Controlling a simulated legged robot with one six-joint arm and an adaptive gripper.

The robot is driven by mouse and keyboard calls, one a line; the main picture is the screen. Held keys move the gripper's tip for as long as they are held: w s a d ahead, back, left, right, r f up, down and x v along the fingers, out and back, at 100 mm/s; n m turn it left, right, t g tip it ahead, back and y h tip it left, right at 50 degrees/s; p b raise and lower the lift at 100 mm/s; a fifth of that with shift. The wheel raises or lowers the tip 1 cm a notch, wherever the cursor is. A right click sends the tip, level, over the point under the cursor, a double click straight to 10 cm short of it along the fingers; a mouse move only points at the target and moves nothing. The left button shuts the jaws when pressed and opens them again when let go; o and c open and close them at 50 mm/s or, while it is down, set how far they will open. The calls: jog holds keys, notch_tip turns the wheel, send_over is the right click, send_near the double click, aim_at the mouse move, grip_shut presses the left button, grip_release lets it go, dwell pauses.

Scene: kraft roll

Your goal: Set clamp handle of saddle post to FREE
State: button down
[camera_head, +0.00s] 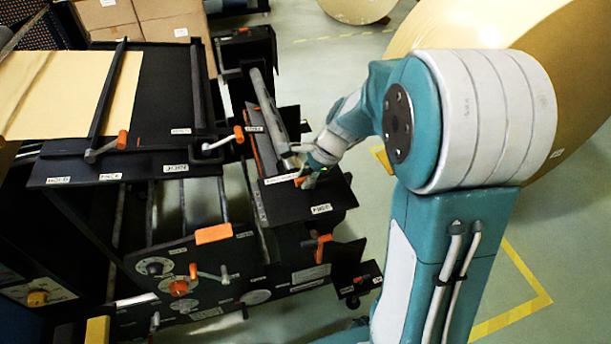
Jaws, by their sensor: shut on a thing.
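My gripper (312,170) is at the near end of the black machine's right-hand post section, over a black plate with white labels. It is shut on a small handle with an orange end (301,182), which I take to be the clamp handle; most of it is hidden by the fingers. A grey metal bar (268,110) runs from the back down to this spot. The labels are too small to read, so I cannot tell the handle's setting.
Other orange-tipped handles stand to the left, one on the table edge (122,140) and one near the post (239,134). A control panel with knobs (180,287) is at lower left. A large kraft roll (575,60) lies behind my arm.

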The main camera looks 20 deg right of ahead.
jog(key=n, duration=0.1)
jog(key=n+g, duration=0.1)
jog(key=n, duration=0.1)
jog(key=n+g, duration=0.1)
jog(key=shift+s+d+n, duration=0.15)
jog(key=shift+s+n, duration=0.1)
jog(key=shift+n, duration=0.05)
jog(key=n, duration=0.1)
jog(key=n+g, duration=0.1)
jog(key=n, duration=0.2)
jog(key=shift+s+d+g, duration=0.2)
jog(key=shift+d+g, duration=0.05)
jog(key=shift+g, duration=0.15)
jog(key=n, duration=0.1)
jog(key=n+g, duration=0.1)
jog(key=n, duration=0.1)
jog(key=n+h, duration=0.1)
jog(key=n, duration=0.1)
jog(key=shift+s+d+g, duration=0.1)
jog(key=shift+d+g, duration=0.2)
jog(key=shift+d+n+g+h, duration=0.15)
jog(key=shift+n+g+h, duration=0.15)
jog(key=shift+n, duration=0.65)
jog(key=shift+d+n+g+h, duration=0.2)
jog(key=shift+n+h, duration=0.2)
jog(key=shift+n, duration=0.55)
jog(key=c, duration=0.5)
grip_release()
jog(key=shift+c, duration=0.2)
jog(key=shift+r, duration=0.1)
